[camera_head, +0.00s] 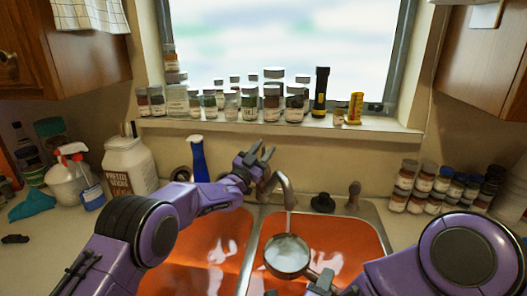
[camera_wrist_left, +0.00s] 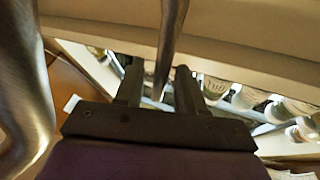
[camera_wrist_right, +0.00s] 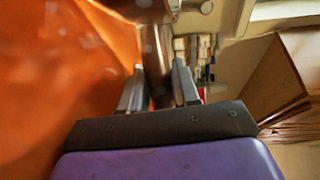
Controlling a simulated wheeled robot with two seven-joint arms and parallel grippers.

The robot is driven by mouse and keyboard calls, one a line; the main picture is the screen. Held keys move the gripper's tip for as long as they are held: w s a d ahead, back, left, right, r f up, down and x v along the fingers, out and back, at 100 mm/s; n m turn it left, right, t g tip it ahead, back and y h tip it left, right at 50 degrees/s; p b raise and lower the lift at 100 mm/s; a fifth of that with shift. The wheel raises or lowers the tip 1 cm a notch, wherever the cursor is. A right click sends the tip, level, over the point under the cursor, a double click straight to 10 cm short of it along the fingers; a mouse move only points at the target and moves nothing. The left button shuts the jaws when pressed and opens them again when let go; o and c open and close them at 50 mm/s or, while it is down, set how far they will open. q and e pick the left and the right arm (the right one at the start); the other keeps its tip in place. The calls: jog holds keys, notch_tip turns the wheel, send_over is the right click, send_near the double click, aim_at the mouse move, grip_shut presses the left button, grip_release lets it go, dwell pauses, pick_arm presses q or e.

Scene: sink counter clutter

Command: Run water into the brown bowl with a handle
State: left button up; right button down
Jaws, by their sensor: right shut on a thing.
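The bowl with a handle (camera_head: 287,257) is under the faucet spout (camera_head: 284,186), over the right basin; it looks grey-brown and shiny, with a pale glossy inside. A thin pale streak, like water, runs from the spout down to it. My right gripper (camera_head: 320,282) is shut on its handle, which shows between the fingers in the right wrist view (camera_wrist_right: 157,65). My left gripper (camera_head: 264,155) is by the left faucet handle (camera_head: 262,180), partly hidden behind it and the arm. In the left wrist view its fingers (camera_wrist_left: 158,85) are apart, with a dark metal lever (camera_wrist_left: 171,40) between them.
The double sink has orange basins (camera_head: 340,238). A blue spray bottle (camera_head: 197,158) stands behind the left basin. Jars (camera_head: 250,105) line the window sill above the faucet. Stacked spice jars (camera_head: 425,180) stand at right, and a pretzel jar (camera_head: 130,168) at left.

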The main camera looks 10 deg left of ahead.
pick_arm(q)
grip_shut()
jog(key=shift+s+d+f+m+t+h, duration=0.1)
jog(key=shift+s+f+m+t+h, duration=0.15)
jog(key=shift+m+h, duration=0.2)
jog(key=shift+s+d+f+m+t+h, duration=0.15)
jog(key=shift+s+m+h, duration=0.15)
jog(key=shift+m+h, duration=0.15)
jog(key=shift+a, duration=0.1)
grip_release()
jog(key=shift+s, duration=0.1)
jog(key=v, duration=1.2)
